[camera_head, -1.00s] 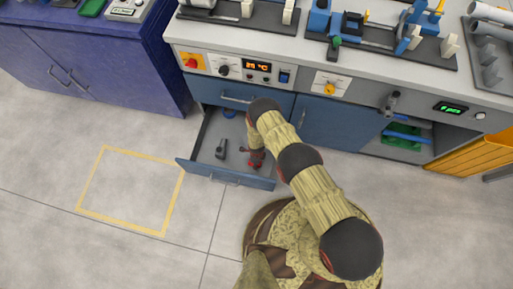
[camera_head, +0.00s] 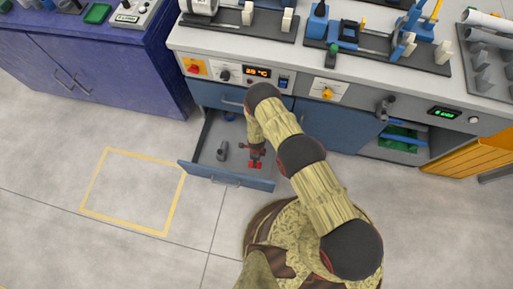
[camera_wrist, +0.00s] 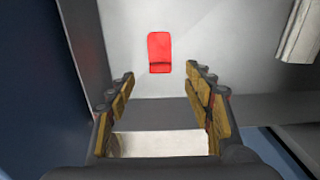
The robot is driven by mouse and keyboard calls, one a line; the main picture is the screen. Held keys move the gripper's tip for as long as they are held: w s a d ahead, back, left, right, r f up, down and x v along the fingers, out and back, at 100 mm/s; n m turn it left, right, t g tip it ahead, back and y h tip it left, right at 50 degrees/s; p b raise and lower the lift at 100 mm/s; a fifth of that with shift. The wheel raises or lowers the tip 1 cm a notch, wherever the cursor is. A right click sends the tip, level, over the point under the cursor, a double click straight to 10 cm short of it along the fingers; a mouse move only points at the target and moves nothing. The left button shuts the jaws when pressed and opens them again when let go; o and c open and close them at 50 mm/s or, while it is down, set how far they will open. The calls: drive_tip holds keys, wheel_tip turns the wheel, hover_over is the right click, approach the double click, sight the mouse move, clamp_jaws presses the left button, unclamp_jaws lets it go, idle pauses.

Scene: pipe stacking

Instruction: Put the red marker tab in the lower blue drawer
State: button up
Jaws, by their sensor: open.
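The red marker tab (camera_wrist: 159,50) lies flat on the light floor of the lower blue drawer, and it also shows in the head view (camera_head: 255,165) just below my gripper. The lower blue drawer (camera_head: 226,179) is pulled out from the bench. My gripper (camera_wrist: 160,88) is open and empty, its two fingers spread apart. The tab sits beyond the fingertips, apart from them, roughly centred between them. In the head view my gripper (camera_head: 256,152) is over the right part of the drawer.
A grey object (camera_head: 222,150) stands in the left part of the drawer. A blue object at the drawer's back is partly hidden by my arm. The closed upper blue drawer (camera_head: 215,95) is above. The floor to the left is clear, with a yellow outlined square (camera_head: 133,190).

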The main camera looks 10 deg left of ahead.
drive_tip(key=shift+r+p, duration=0.45)
drive_tip(key=shift+r, duration=1.05)
